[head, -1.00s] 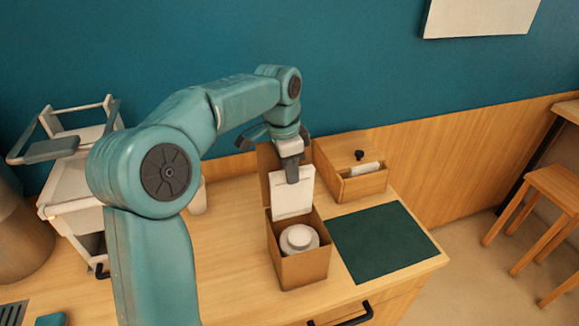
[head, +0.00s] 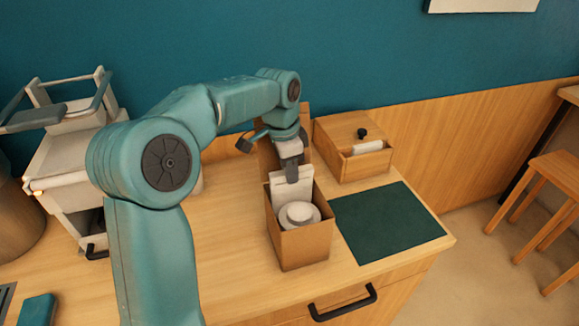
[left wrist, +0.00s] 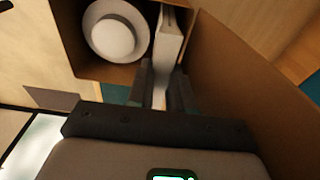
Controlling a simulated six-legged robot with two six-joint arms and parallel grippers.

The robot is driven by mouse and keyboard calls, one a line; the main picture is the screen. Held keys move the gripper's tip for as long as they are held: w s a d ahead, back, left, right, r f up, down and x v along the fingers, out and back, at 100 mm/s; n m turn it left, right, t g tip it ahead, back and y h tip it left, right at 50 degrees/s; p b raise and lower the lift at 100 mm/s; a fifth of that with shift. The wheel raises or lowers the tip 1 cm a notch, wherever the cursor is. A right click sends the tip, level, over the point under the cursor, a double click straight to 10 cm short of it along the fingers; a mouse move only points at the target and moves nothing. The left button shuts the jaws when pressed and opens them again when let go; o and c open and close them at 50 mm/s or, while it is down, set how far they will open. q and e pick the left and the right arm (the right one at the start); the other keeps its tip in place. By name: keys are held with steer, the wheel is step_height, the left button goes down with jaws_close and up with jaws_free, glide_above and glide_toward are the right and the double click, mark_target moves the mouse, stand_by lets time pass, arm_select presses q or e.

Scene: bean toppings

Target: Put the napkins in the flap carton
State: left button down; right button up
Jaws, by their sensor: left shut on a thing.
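The flap carton (head: 305,250) is an open brown box on the counter, its flap (head: 267,155) standing up at the back. The napkins (head: 290,187) are a white flat pack held upright, their lower part inside the carton's back side. My left gripper (head: 291,176) is shut on the napkins from above, in front of the flap. In the left wrist view the napkins (left wrist: 168,45) sit between the fingers (left wrist: 162,88), beside a white round lidded item (left wrist: 116,32) in the carton. The napkins' lower edge is hidden. My right gripper is not in view.
A wooden box (head: 352,150) with a black knob and a white item in its front stands behind right. A dark green mat (head: 385,222) lies flat right of the carton. A white cart (head: 70,180) stands at left.

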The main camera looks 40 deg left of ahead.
arm_select(q)
steer(key=shift+s+f, duration=0.1)
steer(key=shift+f, duration=0.1)
steer(key=c, duration=0.9)
jaws_free()
steer(key=shift+c, duration=0.2)
steer(key=shift+r, duration=0.15)
step_height(320, 180, up, 12)
steer(key=p, duration=1.1)
